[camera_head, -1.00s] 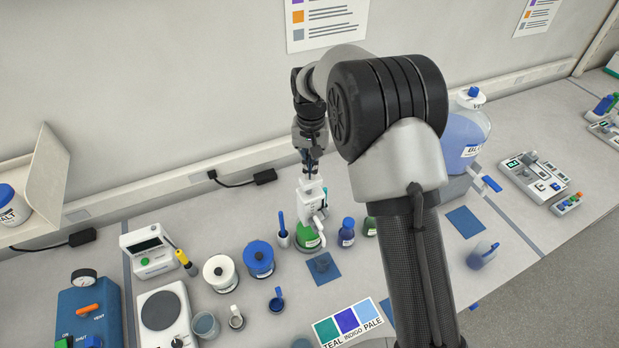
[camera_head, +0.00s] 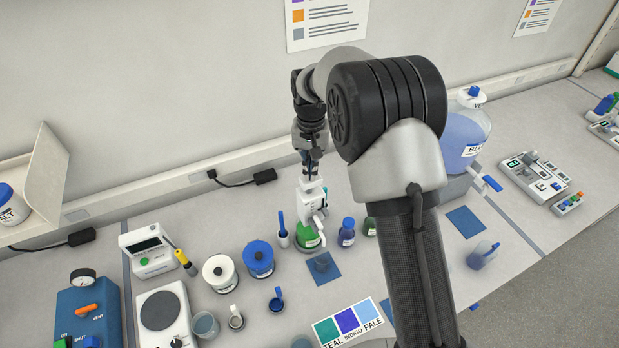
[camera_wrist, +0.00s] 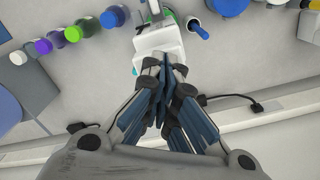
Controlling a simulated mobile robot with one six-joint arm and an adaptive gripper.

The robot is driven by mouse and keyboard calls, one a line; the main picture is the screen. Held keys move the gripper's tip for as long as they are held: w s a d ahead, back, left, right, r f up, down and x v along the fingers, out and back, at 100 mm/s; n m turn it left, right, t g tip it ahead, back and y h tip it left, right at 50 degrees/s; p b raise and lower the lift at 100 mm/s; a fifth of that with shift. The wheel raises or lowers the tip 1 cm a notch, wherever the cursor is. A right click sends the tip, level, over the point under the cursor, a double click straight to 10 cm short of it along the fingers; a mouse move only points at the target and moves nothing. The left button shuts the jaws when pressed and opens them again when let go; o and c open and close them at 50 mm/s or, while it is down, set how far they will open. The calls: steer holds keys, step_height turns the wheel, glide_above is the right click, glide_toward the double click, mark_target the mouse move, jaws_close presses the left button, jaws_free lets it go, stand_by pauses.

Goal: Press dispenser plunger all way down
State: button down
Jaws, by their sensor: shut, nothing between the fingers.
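The dispenser (camera_head: 312,204) is a white upright pump on a green bottle (camera_head: 307,238), standing on the bench beyond a blue mat. Its white body also shows at the top of the wrist view (camera_wrist: 158,40). My gripper (camera_head: 312,174) is shut and empty, pointing down right over the top of the dispenser. In the wrist view my gripper's fingertips (camera_wrist: 166,62) overlap the near edge of the white top. I cannot tell whether they press on it or how far down the plunger is.
A white pot holding a blue-handled tool (camera_head: 282,232) stands close left of the dispenser, and a small blue bottle (camera_head: 346,233) close right. Blue (camera_head: 258,260) and white (camera_head: 220,273) tubs stand further left. The wall (camera_head: 200,90) is behind.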

steer(key=shift+f+b, duration=1.3)
steer(key=shift+f, duration=0.9)
stand_by(0.5)
steer(key=shift+r, duration=0.15)
steer(key=shift+r+p, duration=2.9)
steer(key=shift+r, duration=1.6)
steer(key=shift+f, duration=0.15)
